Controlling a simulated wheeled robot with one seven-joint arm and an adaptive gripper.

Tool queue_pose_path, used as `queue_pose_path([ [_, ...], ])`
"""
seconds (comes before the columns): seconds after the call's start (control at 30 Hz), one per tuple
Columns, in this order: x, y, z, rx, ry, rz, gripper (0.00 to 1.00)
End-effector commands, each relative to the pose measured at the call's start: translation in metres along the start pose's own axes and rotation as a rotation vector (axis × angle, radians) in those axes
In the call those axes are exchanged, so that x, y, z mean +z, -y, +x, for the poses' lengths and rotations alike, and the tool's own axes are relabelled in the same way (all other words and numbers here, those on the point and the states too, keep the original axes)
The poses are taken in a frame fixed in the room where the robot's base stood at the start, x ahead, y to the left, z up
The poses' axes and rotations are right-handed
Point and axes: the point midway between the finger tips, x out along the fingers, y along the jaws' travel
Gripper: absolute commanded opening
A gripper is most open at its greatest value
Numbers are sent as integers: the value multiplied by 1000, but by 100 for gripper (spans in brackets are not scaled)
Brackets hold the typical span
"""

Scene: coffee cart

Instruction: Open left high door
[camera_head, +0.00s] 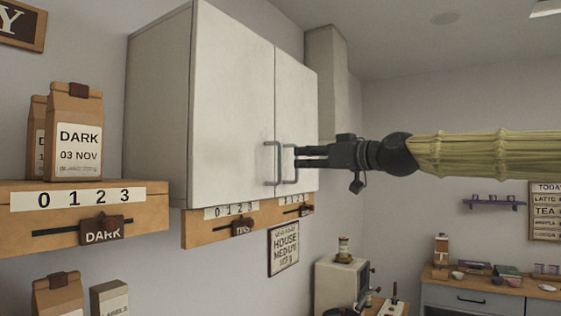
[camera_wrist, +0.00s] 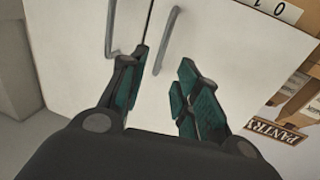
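The white wall cabinet's left high door (camera_head: 232,110) is shut, flush with the narrower-looking right door (camera_head: 297,100). The left door's grey bar handle (camera_head: 271,165) stands beside the seam, near the lower edge. The right door's handle (camera_head: 287,165) is just across the seam. My gripper (camera_head: 302,156) is at the handles from the right in the head view. In the wrist view my gripper (camera_wrist: 160,78) is open, its dark green fingers apart. The left door's handle (camera_wrist: 170,38) runs into the gap between them; the other handle (camera_wrist: 113,40) lies outside the left finger. Contact is unclear.
A wooden shelf (camera_head: 150,205) with DARK bags (camera_head: 75,135) sits left of the cabinet. A slider rail (camera_head: 195,232) runs below the doors. A coffee machine (camera_head: 342,280) and a counter (camera_head: 480,292) stand lower right. Space before the left door looks clear.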

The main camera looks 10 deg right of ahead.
Motion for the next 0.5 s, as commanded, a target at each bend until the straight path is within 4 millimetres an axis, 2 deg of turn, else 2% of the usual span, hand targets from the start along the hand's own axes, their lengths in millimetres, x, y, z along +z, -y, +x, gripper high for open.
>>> queue_pose_path([
  [0.5,-1,0,58,0,4,2,32],
])
